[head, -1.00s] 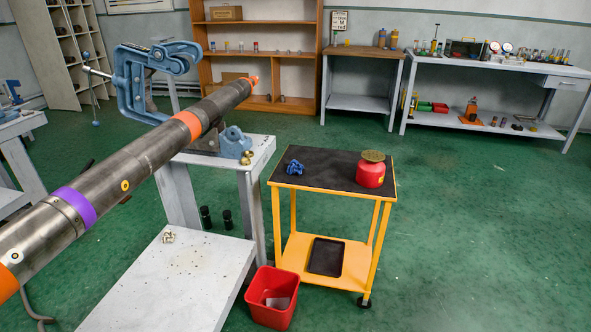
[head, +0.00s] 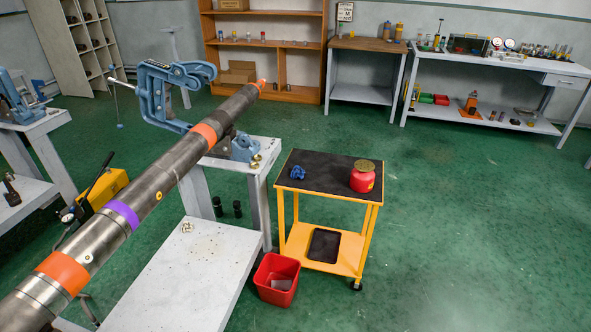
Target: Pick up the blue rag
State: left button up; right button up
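The blue rag (head: 297,173) lies crumpled on the black top of the yellow cart (head: 325,178), near its left side. A red can with a brass-coloured lid (head: 363,177) stands on the same top, to the right of the rag and apart from it. Neither of my grippers shows in the head view, and nothing touches the rag.
A long steel pipe (head: 160,182) with coloured bands runs diagonally across the left, held at a blue vise (head: 170,90). A low white table (head: 190,275) and a red bin (head: 277,278) stand before the cart. Green floor (head: 470,240) is clear on the right.

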aim_at(297, 172)
jog(key=i+l+u, duration=0.45)
jog(key=i+l, duration=0.2)
jog(key=l, duration=0.25)
